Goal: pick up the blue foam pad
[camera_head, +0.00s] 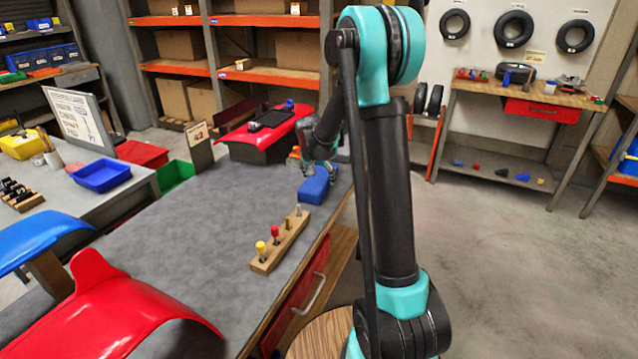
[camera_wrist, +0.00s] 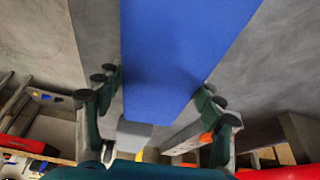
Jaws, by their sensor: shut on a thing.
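The blue foam pad (camera_head: 316,187) is at the far right part of the grey workbench top (camera_head: 215,222), close to its right edge. My gripper (camera_head: 312,168) reaches down to it from above and behind, partly hidden by my own arm. In the wrist view the pad (camera_wrist: 180,50) fills the upper middle, running between the two fingers of my gripper (camera_wrist: 158,92). The gripper is shut on the pad. I cannot tell whether the pad touches the bench or is slightly above it.
A wooden block with several colored-handled tools (camera_head: 280,240) stands nearer on the bench. A red kart panel (camera_head: 262,138) lies at the bench's far end, and another red panel (camera_head: 110,315) at the near left. The bench middle is clear. A drawer handle (camera_head: 310,293) sticks out at the right side.

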